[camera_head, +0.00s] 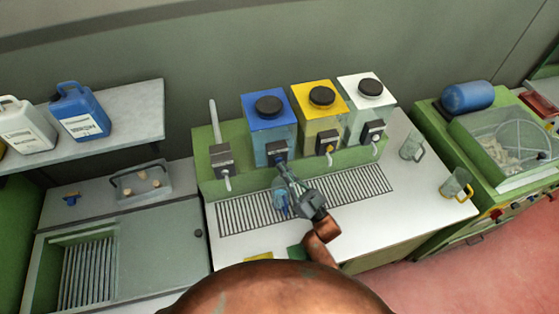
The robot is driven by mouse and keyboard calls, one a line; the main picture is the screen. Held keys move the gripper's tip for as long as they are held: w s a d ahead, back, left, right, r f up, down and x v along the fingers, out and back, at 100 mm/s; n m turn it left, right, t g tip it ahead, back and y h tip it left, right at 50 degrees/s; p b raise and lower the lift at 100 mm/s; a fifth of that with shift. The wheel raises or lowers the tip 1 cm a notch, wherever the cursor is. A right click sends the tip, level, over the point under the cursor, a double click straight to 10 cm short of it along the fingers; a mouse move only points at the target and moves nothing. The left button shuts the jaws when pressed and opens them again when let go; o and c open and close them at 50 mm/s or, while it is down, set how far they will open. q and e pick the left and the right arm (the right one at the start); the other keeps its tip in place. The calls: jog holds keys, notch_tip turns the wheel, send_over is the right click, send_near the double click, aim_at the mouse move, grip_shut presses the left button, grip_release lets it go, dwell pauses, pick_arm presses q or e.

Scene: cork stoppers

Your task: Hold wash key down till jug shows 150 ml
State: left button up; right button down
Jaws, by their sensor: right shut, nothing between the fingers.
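A dispenser with a blue tank (269,112) and black lid stands at the back of the white counter. A dark tap block (276,150) sits on its front. My right gripper (281,163) is shut and empty, its fingertips at or just in front of this block. I cannot tell whether they press a key, and no key label is readable. A small clear jug (280,203) with a bluish tint stands on the drain grille (345,193) below, partly hidden by the gripper. Its marks and liquid level are too small to read. My left gripper is not in view.
Dispensers with a yellow tank (320,108) and a white tank (366,98) stand to the right, close together. Clear jugs (412,146) (455,184) stand at the counter's right side. A lever tap (221,155) is at left. The counter's front right is clear.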

jog(key=shift+s+d, duration=0.15)
jog(key=shift+s, duration=0.3)
jog(key=s, duration=0.1)
jog(key=s+d+p, duration=0.1)
jog(key=s, duration=0.1)
jog(key=s+p, duration=0.1)
jog(key=shift+s+d, duration=0.25)
jog(key=shift+s, duration=0.15)
jog(key=shift+w+d, duration=0.1)
dwell(0.7)
